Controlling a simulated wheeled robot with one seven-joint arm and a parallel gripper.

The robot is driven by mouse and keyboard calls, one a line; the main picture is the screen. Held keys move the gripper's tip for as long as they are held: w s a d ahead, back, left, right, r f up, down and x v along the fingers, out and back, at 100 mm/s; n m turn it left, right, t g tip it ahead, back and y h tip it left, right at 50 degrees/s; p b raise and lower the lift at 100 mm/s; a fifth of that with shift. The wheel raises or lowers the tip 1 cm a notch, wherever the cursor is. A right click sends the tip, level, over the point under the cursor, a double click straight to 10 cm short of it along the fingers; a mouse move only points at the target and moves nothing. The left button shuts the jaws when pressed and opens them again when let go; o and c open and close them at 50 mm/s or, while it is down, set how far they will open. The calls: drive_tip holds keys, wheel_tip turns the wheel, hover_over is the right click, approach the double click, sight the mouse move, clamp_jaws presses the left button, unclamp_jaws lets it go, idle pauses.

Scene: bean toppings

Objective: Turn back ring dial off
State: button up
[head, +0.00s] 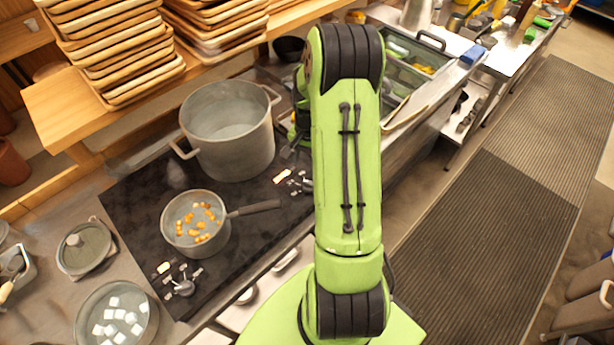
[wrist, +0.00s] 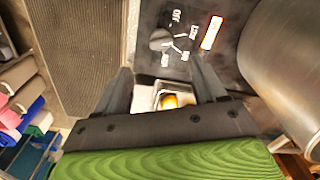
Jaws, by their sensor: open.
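The back ring dial (wrist: 161,40) is a dark knob on the black cooktop, with white labels around it, one reading OFF. Its exact setting is hard to tell. A white indicator with a red-orange glowing edge (wrist: 211,33) lies beside it. In the head view the dial (head: 305,184) shows just left of my arm, near the large pot (head: 232,150). My gripper (wrist: 160,64) is open and empty, its fingers pointing toward the dial with the knob beyond the gap. No contact shows. In the head view my arm hides most of the gripper.
The large pot wall (wrist: 290,65) stands close on the right in the wrist view. A saucepan (head: 180,241) with orange pieces sits on the front ring, its handle pointing toward the back dial. A front dial (head: 184,287) lies nearer. Stacked trays (head: 125,55) stand on a wooden shelf.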

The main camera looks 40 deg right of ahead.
sight(309, 182)
drive_tip(key=f, duration=0.9)
drive_tip(key=shift+w+d+f+p, duration=0.15)
drive_tip(key=shift+d+f+p, duration=0.05)
drive_tip(key=shift+f+p, duration=0.1)
drive_tip(key=shift+w+d+f, duration=0.1)
drive_tip(key=shift+d+f, duration=0.05)
drive_tip(key=shift+f, duration=0.35)
drive_tip(key=c, duration=1.1)
drive_tip(key=shift+o, duration=0.2)
drive_tip(key=n+b, duration=0.3)
drive_tip(key=n, duration=0.1)
drive_tip(key=shift+f+b, duration=0.1)
drive_tip(key=shift+b, duration=0.3)
drive_tip(key=shift+n+b, duration=1.2)
drive_tip(key=shift+n, duration=1.3)
drive_tip(key=shift+r, duration=0.2)
